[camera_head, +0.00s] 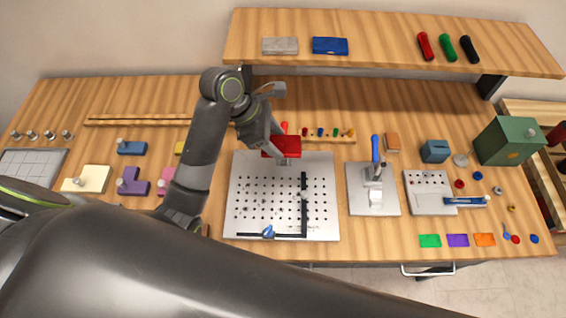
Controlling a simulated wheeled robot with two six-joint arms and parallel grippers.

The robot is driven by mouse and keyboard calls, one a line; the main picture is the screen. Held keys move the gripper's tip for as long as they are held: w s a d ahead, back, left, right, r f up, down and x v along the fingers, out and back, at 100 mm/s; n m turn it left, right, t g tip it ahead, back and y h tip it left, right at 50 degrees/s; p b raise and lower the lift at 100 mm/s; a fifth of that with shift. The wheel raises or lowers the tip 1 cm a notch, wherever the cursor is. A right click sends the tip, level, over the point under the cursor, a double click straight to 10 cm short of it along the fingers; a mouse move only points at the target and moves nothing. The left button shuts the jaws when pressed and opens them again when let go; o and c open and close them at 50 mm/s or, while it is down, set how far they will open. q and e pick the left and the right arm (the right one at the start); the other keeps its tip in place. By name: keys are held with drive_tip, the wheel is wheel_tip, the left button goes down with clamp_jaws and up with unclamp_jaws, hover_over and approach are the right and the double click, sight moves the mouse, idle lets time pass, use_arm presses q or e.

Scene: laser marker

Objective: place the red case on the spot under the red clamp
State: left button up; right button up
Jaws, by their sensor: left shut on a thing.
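My left gripper (272,140) is shut on the red case (284,146). It holds the case over the back edge of the perforated metal plate (240,195); whether the case touches the plate I cannot tell. A small red handle (284,127), which looks like that of the red clamp, sticks up just behind the case. The rest of that clamp and the spot under it are hidden by the case and gripper. My right gripper is not in view.
A black L-shaped rail (304,205) and a blue clamp (269,231) are on the plate. A blue-handled toggle clamp (375,165) stands on a plate to the right. A wooden peg strip (345,135) lies behind. A shelf (390,58) overhangs the back.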

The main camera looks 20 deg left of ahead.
use_arm(q)
drive_tip(key=shift+w+f, duration=0.1)
drive_tip(key=shift+f, duration=0.2)
wheel_tip(320, 180, down, 12)
drive_tip(key=shift+f+p, duration=0.15)
drive_tip(key=shift+p, duration=0.6)
drive_tip(key=shift+f, duration=0.55)
wheel_tip(320, 180, down, 4)
drive_tip(key=shift+r+p, duration=0.25)
drive_tip(key=shift+p, duration=0.1)
drive_tip(key=shift+f, duration=0.2)
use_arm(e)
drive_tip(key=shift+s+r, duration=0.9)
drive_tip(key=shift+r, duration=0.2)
use_arm(q)
drive_tip(key=o, duration=0.8)
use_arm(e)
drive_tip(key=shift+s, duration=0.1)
